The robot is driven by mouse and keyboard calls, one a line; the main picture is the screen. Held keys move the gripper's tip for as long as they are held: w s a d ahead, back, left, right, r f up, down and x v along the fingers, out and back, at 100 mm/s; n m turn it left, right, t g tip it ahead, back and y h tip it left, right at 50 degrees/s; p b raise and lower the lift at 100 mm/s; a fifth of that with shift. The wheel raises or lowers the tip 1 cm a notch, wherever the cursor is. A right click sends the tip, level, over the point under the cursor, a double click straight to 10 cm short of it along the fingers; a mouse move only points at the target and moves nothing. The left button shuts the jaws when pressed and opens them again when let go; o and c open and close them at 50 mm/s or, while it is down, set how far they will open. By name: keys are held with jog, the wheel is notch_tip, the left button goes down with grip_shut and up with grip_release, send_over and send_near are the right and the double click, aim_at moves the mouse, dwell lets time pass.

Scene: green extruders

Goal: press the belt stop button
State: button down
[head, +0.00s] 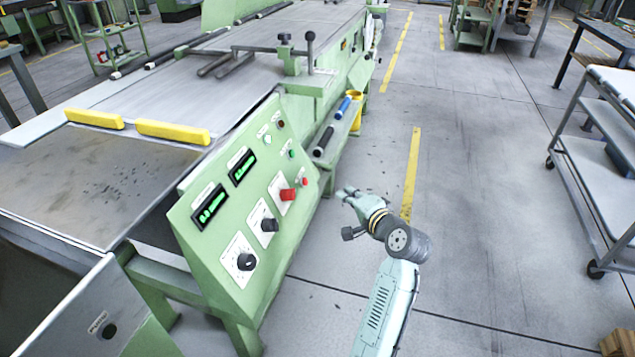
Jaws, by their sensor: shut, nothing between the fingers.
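A sloped green control panel (215,245) stands at the end of the belt machine. It carries a large red knob (288,194) on a white plate and a smaller red button (304,182) beside it. Two black knobs (246,262) (269,225) sit lower left, and small green and red lamps or buttons sit along its upper edge. The labels are too small to read, so I cannot tell which is the belt stop. My gripper (344,193) is shut and empty, in the air right of the panel, apart from the red controls.
Two green displays (210,207) (242,167) are on the panel. A black button (109,331) sits on a labelled metal face at lower left. Open floor (470,230) lies right of my arm; a wheeled cart (605,160) stands far right.

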aim_at(305, 182)
jog(key=s+a+p+x, duration=0.1)
jog(key=a+p+x, duration=0.1)
jog(key=x, duration=1)
jog(key=shift+w+a+f+p, duration=0.15)
jog(key=shift+a+f+p, duration=0.2)
jog(key=shift+f+p, duration=0.15)
